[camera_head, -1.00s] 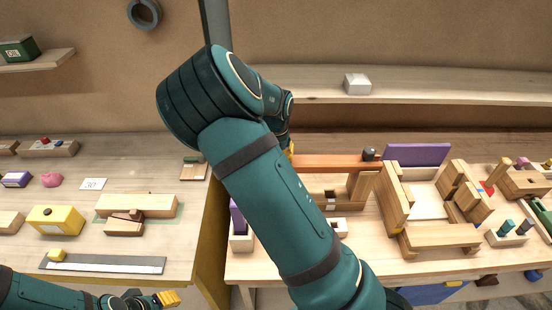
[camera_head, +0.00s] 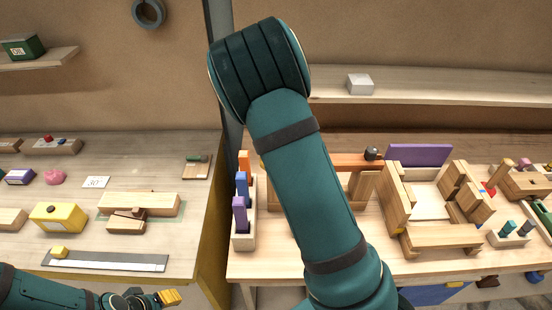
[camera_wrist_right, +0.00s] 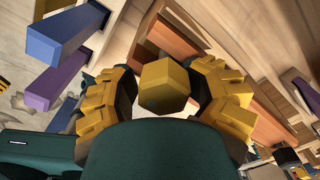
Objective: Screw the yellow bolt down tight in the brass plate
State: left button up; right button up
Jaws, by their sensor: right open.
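The yellow bolt (camera_wrist_right: 165,85) shows its six-sided head in the right wrist view, between the fingers of my right gripper (camera_wrist_right: 163,92). The yellow-padded fingers stand apart on either side of the head, and the gripper is open. Whether either finger touches the bolt I cannot tell. The bolt's shaft and the brass plate are hidden or cannot be made out. In the head view my right arm hides the right gripper and the bolt. My left gripper (camera_head: 168,297) is at the lower left, in front of the left table; its finger gap is not clear.
A block with orange, blue and purple pegs (camera_head: 242,205) stands left of my right arm; the blue (camera_wrist_right: 65,35) and purple (camera_wrist_right: 55,80) pegs show in the wrist view. An orange-brown bar (camera_head: 340,161) lies behind the arm. Wooden fixtures (camera_head: 437,238) stand to the right.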

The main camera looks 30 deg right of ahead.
jog(key=shift+s+f+n, duration=0.3)
jog(key=shift+s+f, duration=0.05)
jog(key=shift+f, duration=0.3)
jog(key=shift+w+d+r, duration=0.1)
jog(key=shift+r, duration=0.05)
jog(key=shift+w+d+r, duration=0.1)
jog(key=shift+w+r, duration=0.05)
jog(key=shift+r, duration=0.05)
jog(key=c, duration=0.7)
jog(key=o, duration=1.3)
jog(key=shift+r, duration=0.1)
jog(key=shift+c, duration=0.2)
jog(key=shift+w, duration=0.1)
